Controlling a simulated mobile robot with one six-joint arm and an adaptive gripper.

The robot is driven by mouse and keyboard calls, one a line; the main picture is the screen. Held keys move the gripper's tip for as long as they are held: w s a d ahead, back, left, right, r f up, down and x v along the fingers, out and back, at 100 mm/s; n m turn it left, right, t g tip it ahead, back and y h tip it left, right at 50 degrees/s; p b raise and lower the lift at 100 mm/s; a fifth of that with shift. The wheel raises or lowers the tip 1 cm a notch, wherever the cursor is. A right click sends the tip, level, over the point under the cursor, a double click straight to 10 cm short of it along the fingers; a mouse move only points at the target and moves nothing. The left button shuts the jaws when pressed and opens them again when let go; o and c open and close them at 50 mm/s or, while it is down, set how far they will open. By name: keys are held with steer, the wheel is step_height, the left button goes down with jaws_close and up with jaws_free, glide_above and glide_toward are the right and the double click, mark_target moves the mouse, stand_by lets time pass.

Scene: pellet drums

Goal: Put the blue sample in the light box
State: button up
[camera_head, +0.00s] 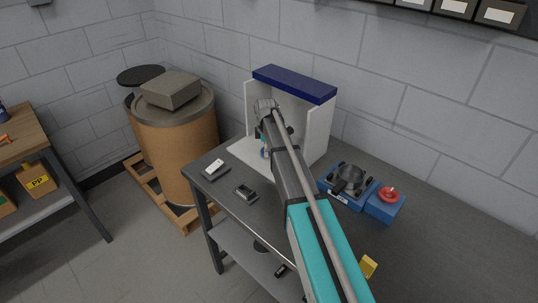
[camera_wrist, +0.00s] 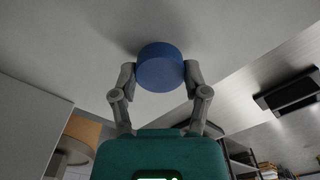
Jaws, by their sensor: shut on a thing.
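The light box (camera_head: 320,130) stands on the dark table against the wall, with white walls, a blue top and an open front. A pale floor sheet extends from its front. My gripper (camera_wrist: 160,75) is shut on the blue sample (camera_wrist: 159,66), a short blue cylinder held between both fingertips. In the wrist view a pale surface lies behind the sample; I cannot tell whether the sample touches it. In the head view my arm reaches over the table to the light box's open front and hides part of its inside. The sample cannot be made out clearly there.
Two small devices, one pale-topped (camera_head: 215,168) and one dark (camera_head: 245,193), lie at the table's left front. A blue device with a dark pan (camera_head: 350,179) and a blue box with a red top (camera_head: 388,195) stand right. A yellow object (camera_head: 368,266) lies nearer. A brown drum (camera_head: 180,145) stands left.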

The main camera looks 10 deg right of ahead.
steer(key=shift+f, duration=0.4)
steer(key=shift+f, duration=0.15)
steer(key=o, duration=1)
steer(key=shift+r, duration=0.2)
step_height(320, 180, up, 12)
steer(key=p, duration=1.1)
steer(key=shift+p, duration=0.4)
